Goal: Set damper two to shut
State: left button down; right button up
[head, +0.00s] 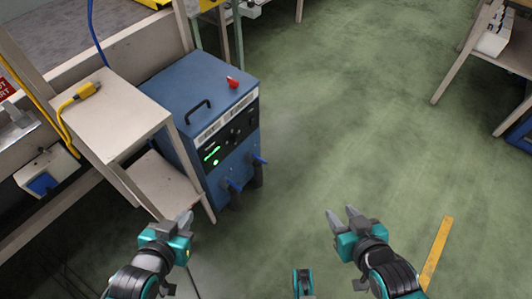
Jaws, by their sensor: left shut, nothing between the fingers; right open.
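A blue cabinet (197,95) stands left of centre in the head view. Low on its front are two dark upright parts with blue handles: a nearer one (233,184) and a farther one (259,160). They may be dampers; I cannot read any number on them or tell their setting. My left gripper (186,217) is shut and empty, in front of the small bench and left of the nearer handle in the picture. My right gripper (343,214) is open and empty over the floor, well right of both handles and touching nothing.
A small pale bench (120,115) with a yellow connector (87,90) stands left of the cabinet, its legs close to my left gripper. A red object (232,82) lies on the cabinet top. The green floor (350,110) is clear to the right, up to another table (480,60).

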aim_at(254, 155)
jog(key=i+l, duration=0.7)
jog(key=i+l+u, duration=0.2)
jog(key=u, duration=0.2)
jog(key=i+l+u, duration=0.15)
jog(key=l+u, duration=0.3)
jog(key=j+u, duration=0.1)
jog(key=u, duration=0.65)
